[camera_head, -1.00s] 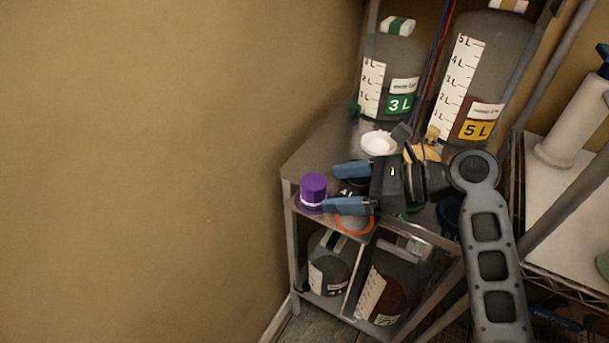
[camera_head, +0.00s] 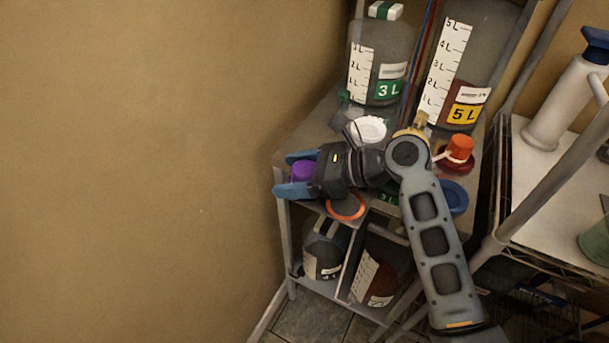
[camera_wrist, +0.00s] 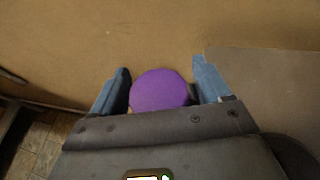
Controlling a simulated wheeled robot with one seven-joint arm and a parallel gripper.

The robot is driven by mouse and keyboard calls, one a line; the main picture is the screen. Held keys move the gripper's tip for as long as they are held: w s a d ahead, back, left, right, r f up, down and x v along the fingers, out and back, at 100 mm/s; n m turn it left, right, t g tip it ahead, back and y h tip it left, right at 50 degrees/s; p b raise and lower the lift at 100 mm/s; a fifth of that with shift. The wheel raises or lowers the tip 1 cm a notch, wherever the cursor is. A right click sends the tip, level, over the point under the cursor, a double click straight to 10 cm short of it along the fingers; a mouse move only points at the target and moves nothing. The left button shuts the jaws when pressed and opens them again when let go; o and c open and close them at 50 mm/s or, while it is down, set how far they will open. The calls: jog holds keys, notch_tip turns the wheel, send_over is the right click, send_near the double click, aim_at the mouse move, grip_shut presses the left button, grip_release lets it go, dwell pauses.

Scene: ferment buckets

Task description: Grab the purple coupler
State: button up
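The purple coupler (camera_head: 303,170) stands near the left edge of the steel shelf top. In the wrist view it shows as a round purple top (camera_wrist: 158,91). My gripper (camera_head: 284,174) reaches over the shelf from the right, its two blue fingers apart with the coupler between them. In the wrist view my gripper (camera_wrist: 163,80) is open around the coupler. The left finger is very near the coupler or touching it; a small gap shows at the right finger. The coupler's lower part is hidden.
On the shelf top are a white round piece (camera_head: 368,129), an orange ring (camera_head: 346,207), an orange cap (camera_head: 460,147) and a blue disc (camera_head: 454,195). The 3 L bucket (camera_head: 380,62) and 5 L bucket (camera_head: 466,65) stand behind. The wall (camera_head: 140,170) is close at left.

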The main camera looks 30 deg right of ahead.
jog(key=c, duration=1)
jog(key=shift+r, duration=0.1)
